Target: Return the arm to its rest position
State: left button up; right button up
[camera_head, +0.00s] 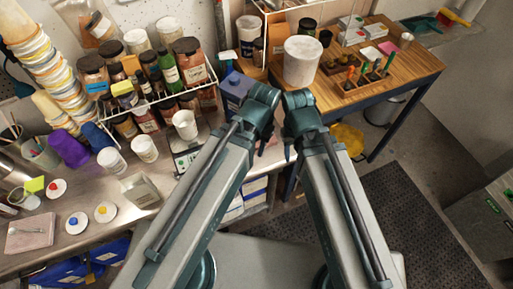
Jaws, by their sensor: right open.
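My two grey and dark green arms reach forward from the bottom of the head view, their far ends close together near the middle. My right gripper (288,150) is open and mostly hidden beside the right arm's end, over the gap between the steel counter and the wooden table. I see nothing in it. My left gripper (263,148) shows only as a small dark part below the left arm's end. Its jaws cannot be made out. Neither arm visibly touches anything.
The steel counter (50,250) at left holds jars on a white wire rack (205,80), white cups and stacked buckets (55,70). The wooden table (415,65) holds a white bucket (301,62) and a wooden rack (355,80). Floor with a dark mat (400,215) is open at right.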

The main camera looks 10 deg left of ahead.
pick_arm(q)
jog(key=shift+s+d, duration=0.25)
jog(key=shift+s, duration=0.05)
notch_tip(320, 180, down, 17)
jog(key=b, duration=1.6)
jog(key=shift+b, duration=0.4)
